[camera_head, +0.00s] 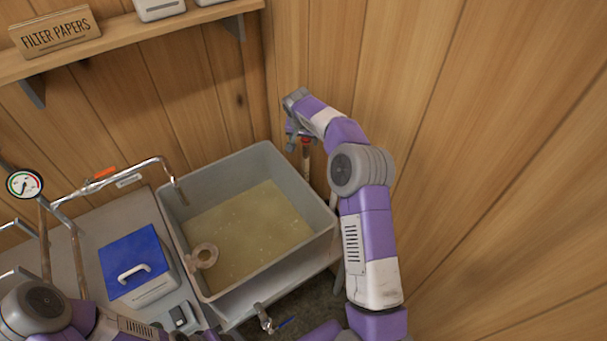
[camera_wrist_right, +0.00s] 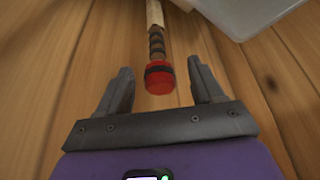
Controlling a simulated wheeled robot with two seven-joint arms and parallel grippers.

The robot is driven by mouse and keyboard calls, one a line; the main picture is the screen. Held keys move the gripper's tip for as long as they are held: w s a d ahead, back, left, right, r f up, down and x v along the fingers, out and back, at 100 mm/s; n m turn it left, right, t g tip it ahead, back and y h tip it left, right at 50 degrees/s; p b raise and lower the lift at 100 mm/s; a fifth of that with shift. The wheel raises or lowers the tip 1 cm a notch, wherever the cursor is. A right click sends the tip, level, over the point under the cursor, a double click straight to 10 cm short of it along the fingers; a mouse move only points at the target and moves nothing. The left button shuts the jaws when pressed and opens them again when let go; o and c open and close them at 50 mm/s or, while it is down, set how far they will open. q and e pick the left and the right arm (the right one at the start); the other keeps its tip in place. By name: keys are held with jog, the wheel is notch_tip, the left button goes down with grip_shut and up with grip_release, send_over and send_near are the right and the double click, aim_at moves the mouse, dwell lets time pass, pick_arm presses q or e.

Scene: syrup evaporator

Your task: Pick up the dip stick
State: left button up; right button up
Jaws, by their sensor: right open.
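The dip stick (camera_wrist_right: 157,60) shows in the right wrist view as a wooden rod with a dark wrapped grip and a red end. Its red end lies between the two open fingers of my right gripper (camera_wrist_right: 160,88), with a gap on each side. In the head view the dip stick (camera_head: 305,150) hangs upright near the wooden wall, just right of the tank, its lower part hidden behind the tank. My right gripper (camera_head: 297,140) is at its top there, partly hidden by its own wrist. My left arm enters at the lower left, but its gripper is out of view.
A grey tank (camera_head: 325,217) of yellowish liquid stands beside the stick, with a round ring-like piece (camera_head: 203,256) at its left. A blue-lidded box (camera_head: 133,260), a pipe (camera_head: 120,170) and a gauge (camera_head: 24,183) are left. A shelf (camera_head: 140,38) hangs above. Wooden walls close the corner.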

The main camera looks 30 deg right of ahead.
jog(key=shift+d+f, duration=0.2)
jog(key=shift+f, duration=0.25)
jog(key=x, duration=0.5)
jog(key=shift+w+d, duration=0.2)
jog(key=shift+c, duration=0.2)
jog(key=shift+r, duration=0.1)
grip_shut()
